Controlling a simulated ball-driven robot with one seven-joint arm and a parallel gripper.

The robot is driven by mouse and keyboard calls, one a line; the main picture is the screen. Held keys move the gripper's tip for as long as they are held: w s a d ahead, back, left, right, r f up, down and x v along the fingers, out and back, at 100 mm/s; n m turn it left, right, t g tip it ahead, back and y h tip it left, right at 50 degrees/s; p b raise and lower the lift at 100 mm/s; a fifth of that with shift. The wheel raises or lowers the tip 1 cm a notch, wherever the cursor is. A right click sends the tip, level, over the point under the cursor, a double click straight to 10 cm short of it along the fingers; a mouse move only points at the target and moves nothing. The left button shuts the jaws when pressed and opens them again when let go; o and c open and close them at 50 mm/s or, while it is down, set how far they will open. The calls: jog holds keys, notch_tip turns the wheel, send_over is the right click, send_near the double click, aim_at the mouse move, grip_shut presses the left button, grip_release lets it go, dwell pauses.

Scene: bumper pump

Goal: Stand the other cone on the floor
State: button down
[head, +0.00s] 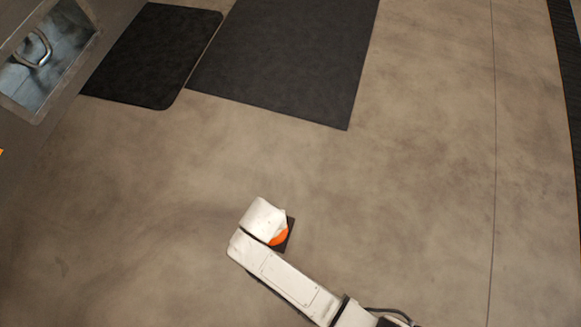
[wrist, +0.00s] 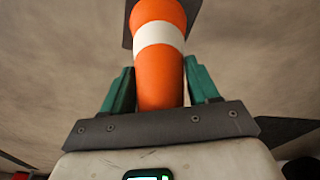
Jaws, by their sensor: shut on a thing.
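An orange cone with a white band (wrist: 158,38) and a dark square base is between the green fingers of my gripper (wrist: 160,72) in the wrist view. The gripper is shut on its narrower part, and the base points away from the gripper. In the head view, an orange piece of the cone (head: 279,237) and a corner of its base show beside my white wrist; the rest is hidden behind it. I cannot tell whether the base touches the floor (head: 400,200). No second cone is in view.
Two dark mats, a larger one (head: 290,60) and a smaller one (head: 150,55), lie at the top of the head view. A recess with a metal handle (head: 35,50) is at upper left. A dark strip (head: 568,60) runs along the right edge. The floor around the cone is clear.

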jog(key=w+d+f+b, duration=0.2)
jog(key=d+f, duration=0.1)
jog(key=w+d+f+b, duration=0.1)
jog(key=f, duration=0.1)
jog(key=shift+w+d+f, duration=0.15)
jog(key=shift+w+d, duration=0.15)
jog(key=shift+d, duration=0.05)
jog(key=f+b, duration=0.1)
jog(key=d+f+b, duration=0.1)
jog(key=f, duration=0.1)
jog(key=w+f+b, duration=0.1)
jog(key=shift+d+f, duration=0.15)
jog(key=shift+f, duration=0.25)
jog(key=shift+f, duration=0.15)
jog(key=shift+c, duration=1.3)
grip_release()
jog(key=shift+s, duration=0.1)
notch_tip(320, 180, up, 12)
jog(key=s+p, duration=0.1)
jog(key=p, duration=0.5)
jog(key=shift+s+p, duration=0.2)
jog(key=shift+p, duration=0.15)
